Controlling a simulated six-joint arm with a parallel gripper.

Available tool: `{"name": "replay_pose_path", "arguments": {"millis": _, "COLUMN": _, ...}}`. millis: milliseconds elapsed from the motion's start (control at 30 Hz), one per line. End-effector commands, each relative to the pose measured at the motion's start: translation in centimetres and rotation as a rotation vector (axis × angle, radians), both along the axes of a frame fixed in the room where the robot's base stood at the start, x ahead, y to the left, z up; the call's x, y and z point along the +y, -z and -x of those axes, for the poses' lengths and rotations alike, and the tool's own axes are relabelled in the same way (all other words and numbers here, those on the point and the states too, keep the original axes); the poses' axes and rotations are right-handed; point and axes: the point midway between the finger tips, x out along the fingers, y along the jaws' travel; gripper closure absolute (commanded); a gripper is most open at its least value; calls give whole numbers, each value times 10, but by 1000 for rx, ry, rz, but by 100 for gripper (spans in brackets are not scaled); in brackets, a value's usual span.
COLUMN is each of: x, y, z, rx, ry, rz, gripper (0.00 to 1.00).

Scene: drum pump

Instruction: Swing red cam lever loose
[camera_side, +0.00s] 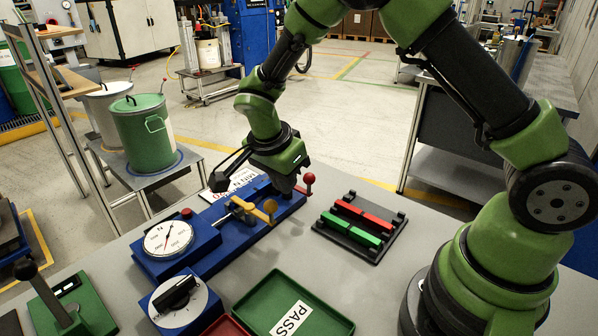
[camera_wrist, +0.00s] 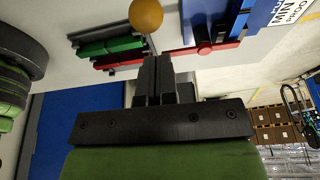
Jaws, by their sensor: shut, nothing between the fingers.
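The red cam lever (camera_side: 309,179), with a round red knob, stands at the far right end of the long blue fixture (camera_side: 290,206) in the side view. My gripper (camera_side: 287,186) is just left of the knob, low over the fixture. In the wrist view my gripper (camera_wrist: 155,62) has its two black fingers together with nothing between them. A red part (camera_wrist: 204,46) shows beside the blue fixture (camera_wrist: 205,12), right of the fingertips; I cannot tell whether it is the lever. Whether the fingers touch the lever cannot be told.
A black rack (camera_side: 336,238) with red and green bars lies to the right. A green PASS tray (camera_side: 262,304) is in front. Bare table separates the rack and fixture.

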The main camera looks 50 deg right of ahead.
Motion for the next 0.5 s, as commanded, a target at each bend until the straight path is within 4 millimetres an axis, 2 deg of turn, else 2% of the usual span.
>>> {"name": "replay_pose_path", "arguments": {"millis": 33, "x": -11, "y": 1, "z": 0, "rx": 1, "ry": 7, "rz": 1, "gripper": 100}}
{"name": "replay_pose_path", "arguments": {"millis": 200, "x": -31, "y": 4, "z": 1, "rx": -1, "ry": 5, "rz": 0, "gripper": 100}}
{"name": "replay_pose_path", "arguments": {"millis": 500, "x": -39, "y": 5, "z": 1, "rx": -1, "ry": 0, "rz": 1, "gripper": 100}}
